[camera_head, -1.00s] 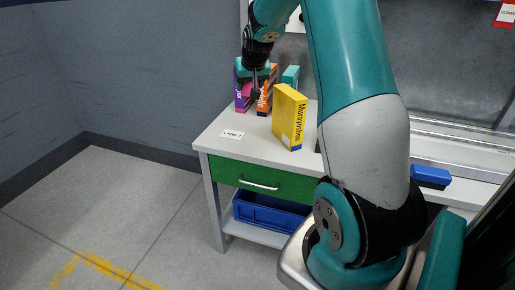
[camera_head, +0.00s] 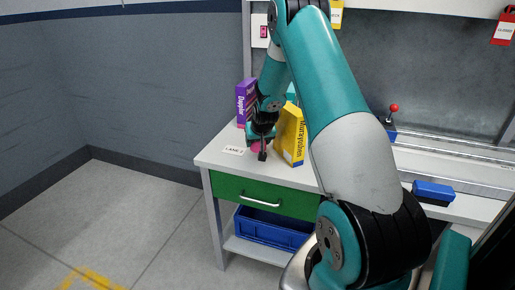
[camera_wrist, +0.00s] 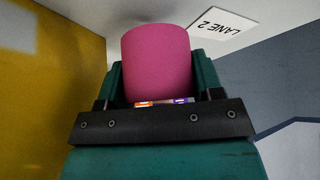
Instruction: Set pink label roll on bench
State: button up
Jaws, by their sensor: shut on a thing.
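The pink label roll (camera_wrist: 157,62) is between the fingers of my gripper (camera_wrist: 157,85) in the wrist view. In the head view my gripper (camera_head: 261,150) points down over the front left part of the bench (camera_head: 285,176), and a bit of pink shows at its fingers. My gripper is shut on the roll. It is beside the LANE 2 label (camera_head: 234,151) and just left of the yellow box. Whether the roll touches the bench top is hidden.
A yellow box (camera_head: 289,135) stands close on the right of my gripper. A purple box (camera_head: 246,100) stands behind it. A green drawer (camera_head: 262,195) and a blue bin (camera_head: 270,228) are below. A blue block (camera_head: 433,191) and a red-knobbed lever (camera_head: 393,112) are at the right.

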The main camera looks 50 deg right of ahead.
aim_at(258, 148)
jog(key=shift+f, duration=1.65)
jog(key=o, duration=0.9)
jog(key=shift+f, duration=0.1)
jog(key=shift+o, duration=0.2)
